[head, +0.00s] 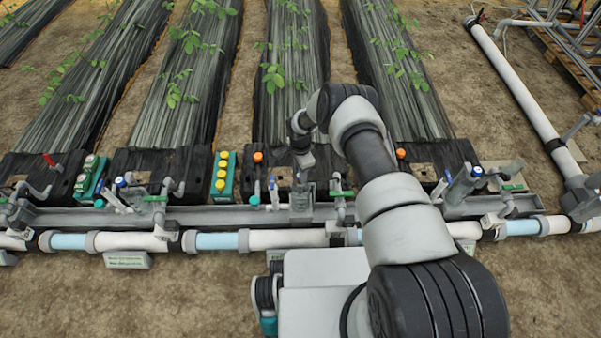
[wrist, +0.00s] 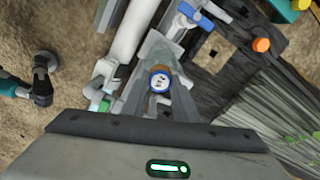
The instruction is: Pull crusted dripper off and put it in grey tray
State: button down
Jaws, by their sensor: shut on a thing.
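In the head view my gripper (head: 303,160) hangs above the pipe rail; the dripper cannot be made out there. A grey box-like part (head: 302,198) sits on the rail below my gripper. A grey surface also shows beyond the dripper in the wrist view (wrist: 157,46). I cannot tell if either is the grey tray, or whether the dripper still touches a fitting.
A teal block with yellow caps (head: 221,178) and an orange knob (head: 258,157) stand left of my gripper. Blue-topped valves (head: 273,186) line the rail. A white pipe (head: 285,239) runs in front, with bare soil (head: 180,300) before it. Plant beds (head: 290,70) lie behind.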

jog(key=shift+r, duration=0.1)
jog(key=shift+r+p, duration=0.65)
jog(key=shift+r, duration=0.8)
jog(key=shift+r+p, duration=1.1)
jog(key=shift+r, duration=0.95)
